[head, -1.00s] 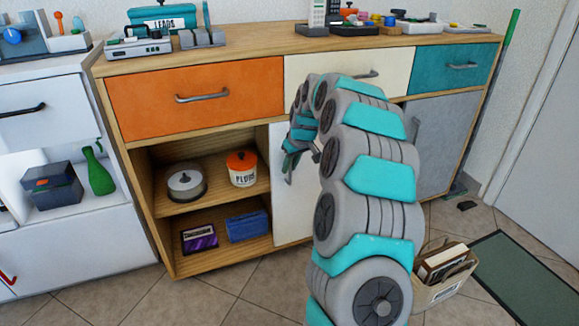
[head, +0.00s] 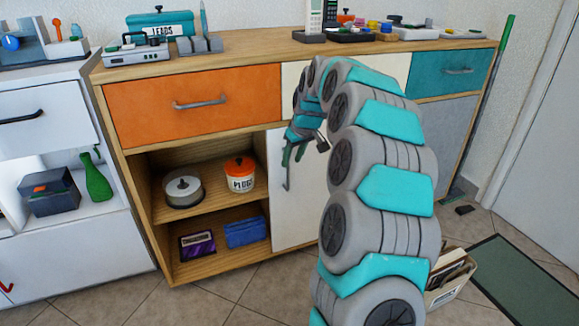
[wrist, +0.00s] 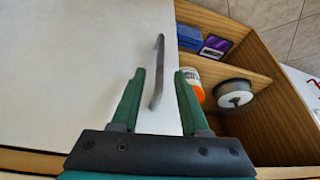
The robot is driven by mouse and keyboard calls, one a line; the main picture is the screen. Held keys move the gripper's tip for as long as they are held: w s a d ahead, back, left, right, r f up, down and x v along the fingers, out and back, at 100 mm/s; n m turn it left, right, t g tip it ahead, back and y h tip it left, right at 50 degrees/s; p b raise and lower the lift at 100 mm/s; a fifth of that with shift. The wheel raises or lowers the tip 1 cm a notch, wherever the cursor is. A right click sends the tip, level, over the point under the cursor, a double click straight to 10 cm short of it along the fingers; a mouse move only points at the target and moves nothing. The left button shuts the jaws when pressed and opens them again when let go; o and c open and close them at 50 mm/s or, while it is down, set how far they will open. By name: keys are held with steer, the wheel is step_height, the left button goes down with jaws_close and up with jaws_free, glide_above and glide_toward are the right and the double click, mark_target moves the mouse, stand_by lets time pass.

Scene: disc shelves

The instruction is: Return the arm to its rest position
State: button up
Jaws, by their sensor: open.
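My gripper (head: 297,152) is at the end of my curved arm, in front of the white door (head: 268,205) of the wooden cabinet. In the wrist view, the gripper (wrist: 160,76) has its two green fingers apart with nothing held. The door's grey bar handle (wrist: 157,72) shows between and beyond the fingers; I cannot tell how far off it is. The handle also shows in the head view (head: 287,172), just below the gripper. My arm hides much of the cabinet's middle and right.
Left of the white door, open shelves hold a disc spindle (head: 184,191), a white tub with an orange lid (head: 240,174), a blue box (head: 246,231) and a purple case (head: 197,245). A bin (head: 450,278) stands on the floor at right. Tiled floor in front is clear.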

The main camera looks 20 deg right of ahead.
steer(key=shift+s+r, duration=0.25)
steer(key=shift+r, duration=0.2)
steer(key=s+a+r+g+p, duration=0.2)
steer(key=s+a, duration=0.6)
steer(key=s, duration=0.2)
steer(key=s+a+r+g+p, duration=0.1)
steer(key=s+a+r, duration=0.2)
steer(key=s+a, duration=0.6)
steer(key=s+a+f+m+g+p, duration=0.1)
steer(key=s+f+m+g+p, duration=0.1)
steer(key=s, duration=2.6)
steer(key=shift+s+f+g+h+p, duration=0.35)
steer(key=shift+f+g+h+p, duration=0.1)
steer(key=shift+f+g, duration=0.25)
